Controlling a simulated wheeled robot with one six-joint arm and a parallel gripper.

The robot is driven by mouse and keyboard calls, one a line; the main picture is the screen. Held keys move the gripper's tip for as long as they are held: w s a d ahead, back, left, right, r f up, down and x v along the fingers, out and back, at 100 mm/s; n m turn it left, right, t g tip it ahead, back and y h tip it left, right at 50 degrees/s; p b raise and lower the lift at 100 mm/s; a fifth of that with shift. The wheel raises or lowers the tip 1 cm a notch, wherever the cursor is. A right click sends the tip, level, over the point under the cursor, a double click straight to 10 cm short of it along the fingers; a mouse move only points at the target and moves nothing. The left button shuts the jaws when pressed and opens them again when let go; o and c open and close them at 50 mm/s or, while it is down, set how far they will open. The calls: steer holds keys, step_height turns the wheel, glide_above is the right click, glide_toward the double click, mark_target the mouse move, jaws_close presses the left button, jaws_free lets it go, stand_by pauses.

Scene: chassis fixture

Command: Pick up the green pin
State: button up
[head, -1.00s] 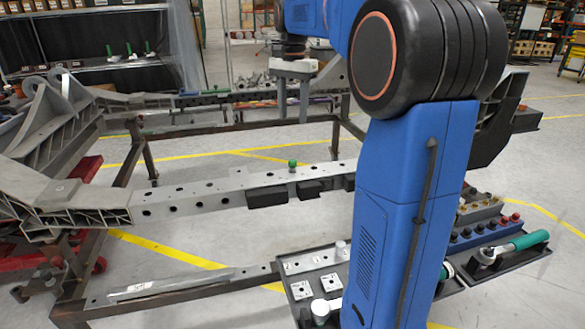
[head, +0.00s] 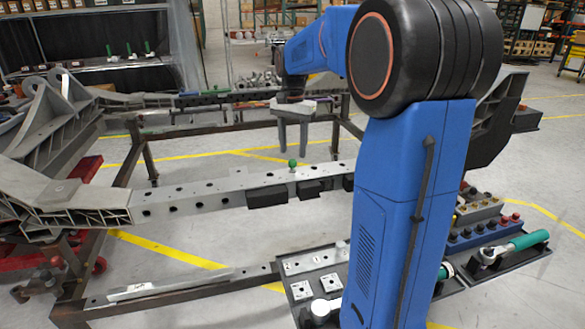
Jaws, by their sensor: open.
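The green pin (head: 293,163) stands upright on the top face of the long grey beam (head: 225,189) in the middle of the head view. Its round green head shows above the metal. My gripper (head: 293,149) points down with its two grey fingers apart. Nothing is between the fingers. In the picture the fingertips are just above the pin's head, one to each side of it. The exact gap in height and depth cannot be told from this one view.
The beam has several holes and dark blocks (head: 266,197) on its near side. A dark tray (head: 290,262) with metal blocks lies at the front, beside a green-handled ratchet (head: 515,243). The chassis brackets (head: 60,195) rise at the left. Space above the beam's left part is clear.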

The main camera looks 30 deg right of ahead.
steer(key=shift+f, duration=2.65)
jaws_close()
steer(key=shift+r, duration=0.1)
step_height(320, 180, up, 10)
steer(key=shift+a+f, duration=0.1)
step_height(320, 180, up, 6)
glide_above(293, 160)
